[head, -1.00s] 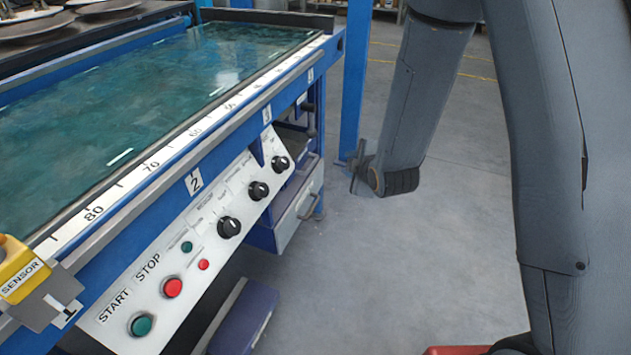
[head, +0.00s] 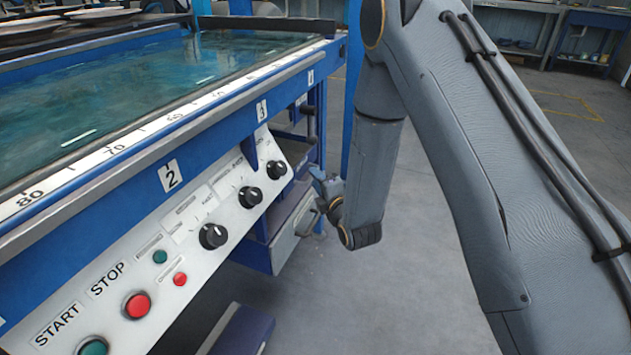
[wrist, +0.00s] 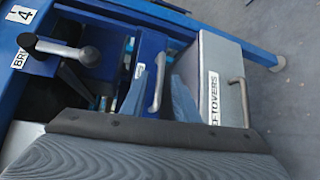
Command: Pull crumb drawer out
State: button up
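A blue front with a small white label (wrist: 140,70), unreadable here, and a silver bar handle (wrist: 158,84) shows in the wrist view; it may be the crumb drawer. Beside it is a light grey drawer (wrist: 222,62) labelled "LEFTOVERS" with its own handle (wrist: 243,100). In the head view my gripper (head: 322,188) is beside the machine.
A lever with a grey knob (wrist: 62,50) sticks out near the "4" label. The control panel (head: 200,240) with knobs and buttons runs along the machine's side. A blue post (head: 352,85) stands behind my arm. The floor (head: 410,290) beside the machine is clear.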

jog(key=shift+x, duration=0.9)
grip_shut()
